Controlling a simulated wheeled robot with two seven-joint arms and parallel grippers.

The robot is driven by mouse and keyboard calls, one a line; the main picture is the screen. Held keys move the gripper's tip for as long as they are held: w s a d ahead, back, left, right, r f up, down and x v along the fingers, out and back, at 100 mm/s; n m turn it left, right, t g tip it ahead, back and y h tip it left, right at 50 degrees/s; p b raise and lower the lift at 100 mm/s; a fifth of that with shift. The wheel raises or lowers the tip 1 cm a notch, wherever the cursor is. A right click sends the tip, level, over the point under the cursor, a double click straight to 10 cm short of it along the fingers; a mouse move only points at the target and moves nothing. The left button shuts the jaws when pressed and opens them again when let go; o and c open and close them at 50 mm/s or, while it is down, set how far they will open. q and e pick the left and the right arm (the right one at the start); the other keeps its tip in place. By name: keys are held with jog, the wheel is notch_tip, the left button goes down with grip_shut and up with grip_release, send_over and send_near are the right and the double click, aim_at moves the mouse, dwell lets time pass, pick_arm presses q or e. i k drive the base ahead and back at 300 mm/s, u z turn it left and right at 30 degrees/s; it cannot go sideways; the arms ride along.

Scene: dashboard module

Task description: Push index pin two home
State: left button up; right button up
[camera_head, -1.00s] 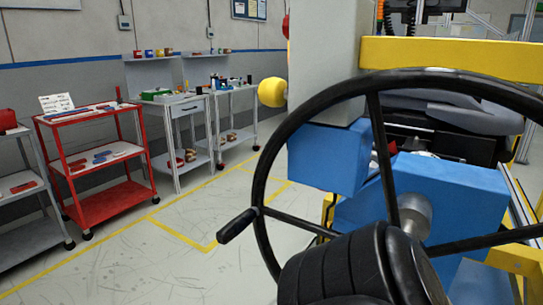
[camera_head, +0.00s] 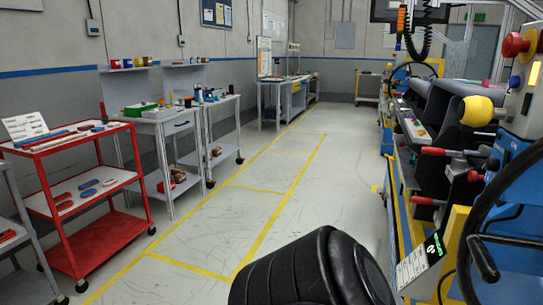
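The dashboard module (camera_head: 420,130) stands along the right side, seen at an angle. Red-handled levers or pins stick out from its near end, one higher (camera_head: 433,151) and one lower (camera_head: 427,201). A yellow ball knob (camera_head: 477,111) is above them, and a red round knob (camera_head: 516,43) is at the upper right. I cannot tell which of these, if any, is index pin two. Neither gripper shows. A black ribbed arm link, mine, fills the bottom centre.
A black handwheel (camera_head: 483,205) is cut off at the right edge. A small label panel with a green display (camera_head: 420,262) is beside it. A red cart (camera_head: 95,190) and grey tables (camera_head: 165,125) line the left wall. The floor aisle between (camera_head: 300,180) is clear.

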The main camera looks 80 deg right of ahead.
aim_at(473, 175)
jog(key=z, duration=2.4)
